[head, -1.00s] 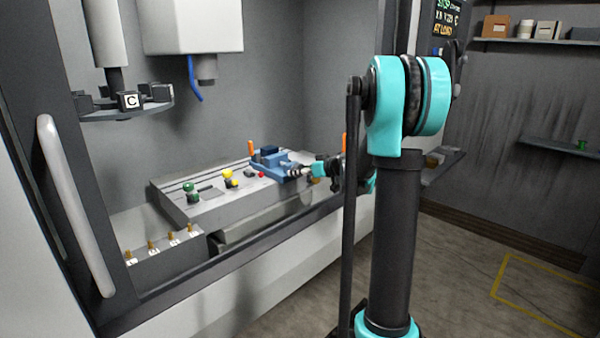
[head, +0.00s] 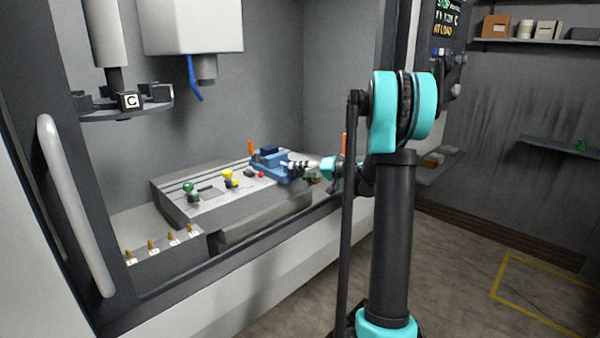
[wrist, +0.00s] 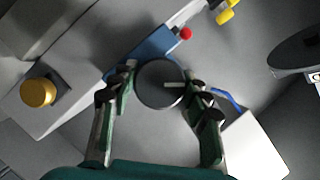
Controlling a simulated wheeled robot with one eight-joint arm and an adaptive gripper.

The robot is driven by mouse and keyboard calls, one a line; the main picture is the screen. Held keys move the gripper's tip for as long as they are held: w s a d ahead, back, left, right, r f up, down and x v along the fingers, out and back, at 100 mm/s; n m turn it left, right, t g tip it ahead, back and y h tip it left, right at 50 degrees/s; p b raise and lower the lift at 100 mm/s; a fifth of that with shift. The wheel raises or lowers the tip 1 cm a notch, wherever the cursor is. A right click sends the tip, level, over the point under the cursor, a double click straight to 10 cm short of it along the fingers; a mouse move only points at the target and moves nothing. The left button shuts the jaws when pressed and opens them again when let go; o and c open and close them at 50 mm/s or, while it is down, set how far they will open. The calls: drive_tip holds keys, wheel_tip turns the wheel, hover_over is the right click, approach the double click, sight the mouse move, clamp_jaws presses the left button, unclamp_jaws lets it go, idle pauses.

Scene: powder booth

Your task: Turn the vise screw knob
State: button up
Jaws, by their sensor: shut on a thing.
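The blue vise (head: 268,166) sits at the right end of the grey machine table in the head view. In the wrist view part of its blue body (wrist: 155,50) shows behind a round dark grey screw knob (wrist: 160,84) with a pale mark on its face. My gripper (head: 292,167) is at the vise's right side. In the wrist view its two fingers (wrist: 160,88) stand on either side of the knob and are shut on it. The knob is too small and covered to make out in the head view.
The grey table (head: 212,205) also bears a green knob (head: 189,187), a yellow knob (head: 228,174) and a red button (head: 261,174). An orange handle (head: 251,147) stands behind the vise. A tool carousel (head: 125,102) hangs at the left, and the machine's front sill (head: 300,222) lies below my arm.

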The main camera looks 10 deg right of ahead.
drive_tip(key=m+y, duration=0.1)
drive_tip(key=m, duration=0.1)
drive_tip(key=m+y, duration=0.1)
drive_tip(key=m, duration=0.2)
drive_tip(key=shift+y, duration=0.4)
drive_tip(key=m+t, duration=0.1)
drive_tip(key=m, duration=0.2)
drive_tip(key=m+y, duration=0.1)
drive_tip(key=m, duration=0.2)
drive_tip(key=shift+t+y, duration=0.3)
drive_tip(key=shift+t, duration=0.1)
drive_tip(key=shift+m, duration=0.3)
drive_tip(key=o, duration=1.2)
drive_tip(key=shift+c, duration=0.2)
drive_tip(key=v, duration=1.2)
drive_tip(key=shift+s+d+f, duration=0.1)
